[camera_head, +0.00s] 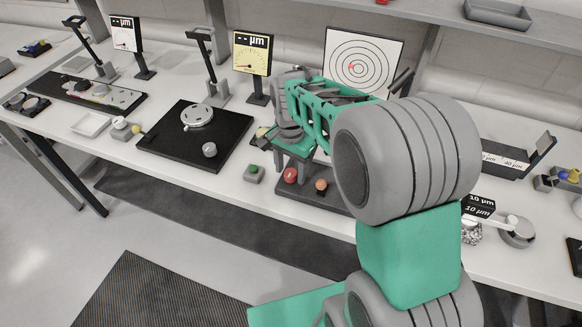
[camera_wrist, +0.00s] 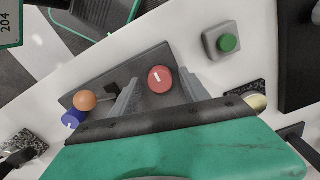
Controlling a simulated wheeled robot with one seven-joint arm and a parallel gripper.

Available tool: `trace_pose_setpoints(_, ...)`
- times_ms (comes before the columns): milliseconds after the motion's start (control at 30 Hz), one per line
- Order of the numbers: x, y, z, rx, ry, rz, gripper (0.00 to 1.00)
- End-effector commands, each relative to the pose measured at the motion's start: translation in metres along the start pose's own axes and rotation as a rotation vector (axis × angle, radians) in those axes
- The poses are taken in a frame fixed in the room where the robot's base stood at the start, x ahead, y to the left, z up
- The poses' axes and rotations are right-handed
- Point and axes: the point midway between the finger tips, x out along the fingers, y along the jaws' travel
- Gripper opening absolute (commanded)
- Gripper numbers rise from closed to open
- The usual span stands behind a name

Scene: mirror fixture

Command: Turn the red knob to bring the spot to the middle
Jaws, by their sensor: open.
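The red knob (camera_head: 290,175) with a white mark stands on a dark fixture base (camera_head: 312,191); it also shows in the wrist view (camera_wrist: 160,79). My gripper (camera_wrist: 158,76) is open, its two grey fingers on either side of the red knob in the wrist view. I cannot tell whether they touch it or how far down they reach. The white target board (camera_head: 372,48) with black rings stands behind my arm in the head view. A red spot (camera_head: 351,67) shows on it, a little left of the rings' centre. My arm hides part of the fixture.
An orange knob (camera_wrist: 85,100) and a blue knob (camera_wrist: 72,120) sit to the left of the red knob in the wrist view. A green button (camera_wrist: 228,43) on a grey box is to the right. A black plate (camera_head: 177,148) with round parts lies left on the table.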

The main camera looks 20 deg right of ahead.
Motion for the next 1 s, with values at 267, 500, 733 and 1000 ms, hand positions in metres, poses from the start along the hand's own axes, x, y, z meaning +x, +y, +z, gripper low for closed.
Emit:
trace_pose_setpoints(267, 0.0002, -0.0002, 0.0000, -0.001, 0.001, -0.001, 0.47)
trace_pose_setpoints(500, 0.0000, -0.0003, 0.0000, -0.001, 0.001, -0.001, 0.27)
trace_pose_setpoints(733, -0.0002, -0.0004, 0.0001, -0.001, 0.001, -0.001, 0.09)
trace_pose_setpoints(1000, -0.0003, -0.0004, 0.0001, -0.002, 0.001, -0.001, 0.00)
